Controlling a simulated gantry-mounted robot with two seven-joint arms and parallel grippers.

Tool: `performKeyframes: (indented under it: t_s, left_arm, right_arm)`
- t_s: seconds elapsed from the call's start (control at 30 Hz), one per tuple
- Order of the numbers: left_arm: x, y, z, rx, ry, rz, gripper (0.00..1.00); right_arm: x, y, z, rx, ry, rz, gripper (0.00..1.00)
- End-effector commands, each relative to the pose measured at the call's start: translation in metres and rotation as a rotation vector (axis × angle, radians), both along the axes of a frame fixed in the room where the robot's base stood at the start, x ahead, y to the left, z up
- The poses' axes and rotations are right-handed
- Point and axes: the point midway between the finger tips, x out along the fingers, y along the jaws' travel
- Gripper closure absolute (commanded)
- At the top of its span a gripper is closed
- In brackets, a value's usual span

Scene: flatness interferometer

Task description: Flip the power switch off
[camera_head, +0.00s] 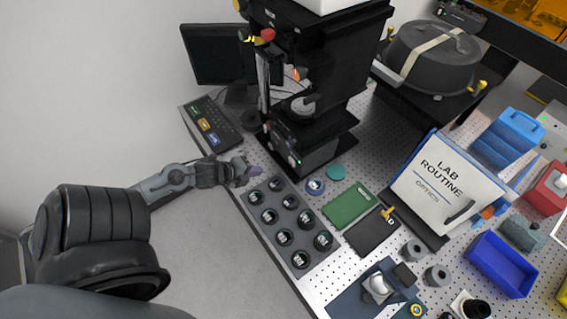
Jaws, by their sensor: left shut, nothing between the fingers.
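The black flatness interferometer (330,55) stands upright on the perforated table. The front of its base box (300,150) has small controls and a green light, too small to tell which one is the power switch or how it is set. My left gripper (247,172) is shut and empty. It appears just left of the base box, near the table's left edge, with a visible gap between them. My right gripper is not in view.
A tray of round optics (272,228) lies right below my left gripper in the picture. A keyboard (213,122) and a dark monitor (211,53) are behind it. A green board (348,206), a lab routine sign (445,182) and a blue bin (500,264) stand to the right.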

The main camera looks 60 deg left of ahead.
Motion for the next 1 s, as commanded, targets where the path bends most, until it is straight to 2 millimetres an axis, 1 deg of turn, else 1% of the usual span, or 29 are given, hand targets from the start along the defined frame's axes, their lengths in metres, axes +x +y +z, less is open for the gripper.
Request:
performKeyframes:
  t_s: [0.17, 0.27, 0.77, 0.8, 1.0]
  left_arm:
    - [0.006, 0.001, -0.004, -0.001, -0.002, 0.001, 1.00]
    - [0.014, 0.002, -0.010, -0.002, -0.003, 0.002, 1.00]
    - [0.080, 0.009, -0.064, -0.003, -0.001, 0.003, 1.00]
    - [0.086, 0.010, -0.060, 0.000, -0.004, 0.002, 1.00]
    - [0.106, 0.012, -0.058, -0.001, -0.002, 0.001, 1.00]
  right_arm:
    - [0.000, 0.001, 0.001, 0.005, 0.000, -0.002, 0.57]
    - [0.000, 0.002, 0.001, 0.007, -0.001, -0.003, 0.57]
    - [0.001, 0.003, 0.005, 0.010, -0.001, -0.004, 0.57]
    - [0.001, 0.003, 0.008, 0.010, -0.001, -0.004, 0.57]
    - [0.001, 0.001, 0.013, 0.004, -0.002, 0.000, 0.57]
